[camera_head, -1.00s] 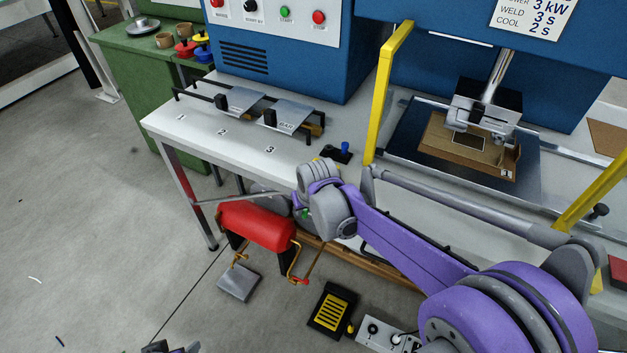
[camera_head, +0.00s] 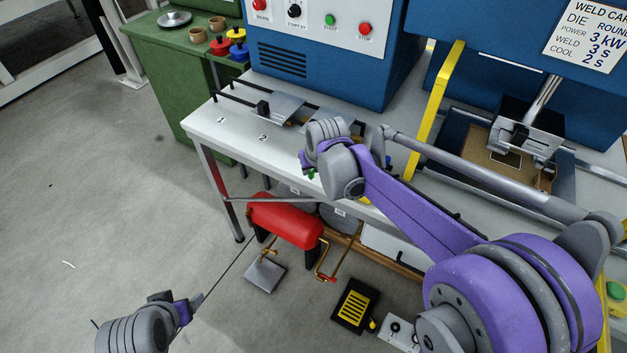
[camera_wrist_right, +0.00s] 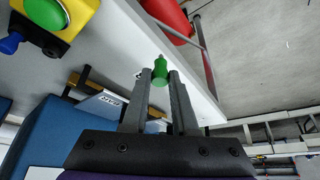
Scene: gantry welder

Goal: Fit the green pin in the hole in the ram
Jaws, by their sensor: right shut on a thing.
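The green pin (camera_wrist_right: 158,72) is between the two fingers of my right gripper (camera_wrist_right: 160,80) in the right wrist view, its narrow end pointing away. In the head view only a bit of the green pin (camera_head: 312,174) shows below my right wrist; my right gripper (camera_head: 312,168) is mostly hidden there. The ram (camera_head: 526,134) is the metal head on a shaft in the blue press at the right, well apart from the pin. Its hole cannot be made out. My left gripper (camera_head: 188,308) is low at the bottom left, over the floor; its jaws cannot be read.
The white bench (camera_head: 240,150) carries plates and stops at its left. A yellow guard post (camera_head: 434,105) stands between my right gripper and the ram. A brown die block (camera_head: 492,165) lies under the ram. A red tank (camera_head: 285,220) and foot pedal (camera_head: 355,305) are below.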

